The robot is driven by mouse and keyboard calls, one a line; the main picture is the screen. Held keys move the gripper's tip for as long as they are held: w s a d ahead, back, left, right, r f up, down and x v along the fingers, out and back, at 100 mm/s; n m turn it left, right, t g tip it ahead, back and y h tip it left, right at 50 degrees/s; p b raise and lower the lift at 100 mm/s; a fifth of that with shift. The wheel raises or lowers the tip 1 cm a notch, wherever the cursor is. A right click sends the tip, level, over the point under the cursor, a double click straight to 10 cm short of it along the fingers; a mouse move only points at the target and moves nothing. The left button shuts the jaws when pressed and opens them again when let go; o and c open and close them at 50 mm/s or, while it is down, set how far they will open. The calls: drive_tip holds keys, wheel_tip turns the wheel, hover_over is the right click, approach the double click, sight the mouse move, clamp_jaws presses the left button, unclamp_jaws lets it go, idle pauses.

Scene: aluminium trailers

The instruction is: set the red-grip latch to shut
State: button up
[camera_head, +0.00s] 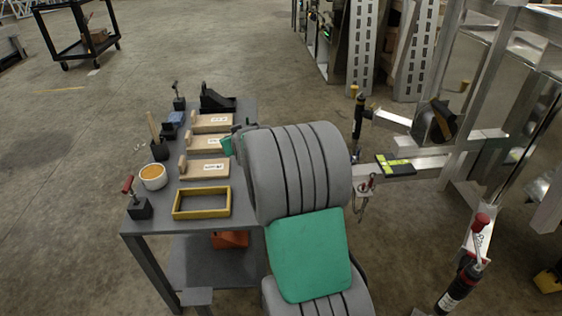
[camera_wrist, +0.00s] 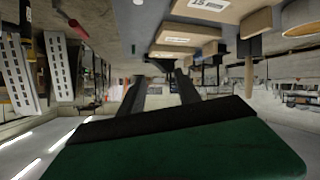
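A small latch with a red grip (camera_head: 127,184) stands on a dark block at the table's front left corner. Its lever rises and leans left. A larger red-grip handle (camera_head: 481,223) stands raised at the right, by the metal frame. Which of the two is the task's latch I cannot tell. A red grip (camera_wrist: 75,25) also shows at upper left in the upside-down wrist view. My gripper (camera_wrist: 168,72) has its two dark fingers apart with nothing between them. In the head view it is mostly hidden behind my grey and green arm, over the table's right side.
The dark table (camera_head: 150,222) holds several labelled wooden blocks, a yellow tray frame (camera_head: 202,215), an orange-filled bowl (camera_head: 153,184) and a black-grip latch (camera_head: 178,102). The trailer's metal beam (camera_head: 430,163) lies right of my arm. Floor left of the table is clear.

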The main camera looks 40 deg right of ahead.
drive_tip(key=d+f+b, duration=0.1)
drive_tip(key=d+f, duration=0.2)
drive_tip(key=w+d+f+h+b, duration=0.1)
drive_tip(key=d+f, duration=0.2)
drive_tip(key=d+f+t+h+b, duration=0.1)
drive_tip(key=d+f, duration=0.2)
drive_tip(key=shift+w+f+m+b, duration=0.2)
drive_tip(key=shift+w+m+b, duration=0.1)
drive_tip(key=shift+b, duration=0.1)
drive_tip(key=s+d+f+m+t+h+b, duration=0.15)
drive_tip(key=d+f+h+b, duration=0.3)
drive_tip(key=d, duration=0.55)
drive_tip(key=shift+n+t+y, duration=0.25)
drive_tip(key=shift+y, duration=0.2)
drive_tip(key=b+x, duration=0.1)
drive_tip(key=x, duration=0.6)
drive_tip(key=shift+w+d, duration=0.2)
drive_tip(key=shift+d, duration=0.2)
drive_tip(key=shift+r, duration=0.1)
clamp_jaws()
